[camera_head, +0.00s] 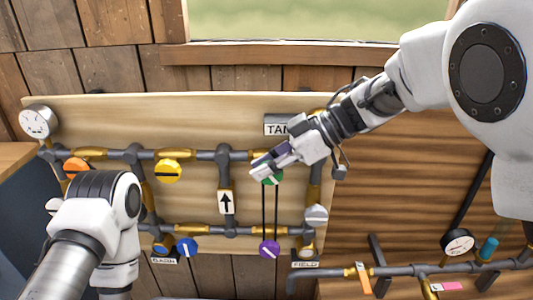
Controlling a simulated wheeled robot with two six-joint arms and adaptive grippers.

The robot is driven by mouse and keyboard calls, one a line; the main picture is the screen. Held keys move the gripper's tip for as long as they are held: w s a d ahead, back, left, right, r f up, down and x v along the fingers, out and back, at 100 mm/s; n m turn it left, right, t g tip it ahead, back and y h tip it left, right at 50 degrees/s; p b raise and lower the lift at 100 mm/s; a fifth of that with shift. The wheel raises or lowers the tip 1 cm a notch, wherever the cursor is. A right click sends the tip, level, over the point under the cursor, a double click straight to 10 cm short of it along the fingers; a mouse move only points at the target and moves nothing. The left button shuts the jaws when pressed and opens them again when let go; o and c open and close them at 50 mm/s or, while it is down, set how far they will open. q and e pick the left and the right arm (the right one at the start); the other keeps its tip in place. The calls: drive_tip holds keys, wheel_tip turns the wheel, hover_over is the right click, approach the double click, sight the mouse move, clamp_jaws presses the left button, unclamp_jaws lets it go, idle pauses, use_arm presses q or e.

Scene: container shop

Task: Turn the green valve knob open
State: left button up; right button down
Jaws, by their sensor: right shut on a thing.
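The green valve knob (272,180) is on the upper pipe run of the wooden panel, right of the middle. Only its lower part shows; my right gripper covers the rest. My right gripper (264,167) reaches in from the upper right and is shut on the green knob. My left arm is bent at the lower left, and its fingers are not visible.
The same panel (200,110) carries a yellow knob (168,172), an orange knob (76,166), a blue knob (187,248), a purple knob (269,250), a grey knob (316,215) and a gauge (38,122). Two dark lines run between green and purple knobs.

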drive_tip(key=shift+f, duration=0.25)
drive_tip(key=c, duration=1.1)
unclamp_jaws()
drive_tip(key=shift+a, duration=0.1)
drive_tip(key=shift+r, duration=0.1)
drive_tip(key=v, duration=1.2)
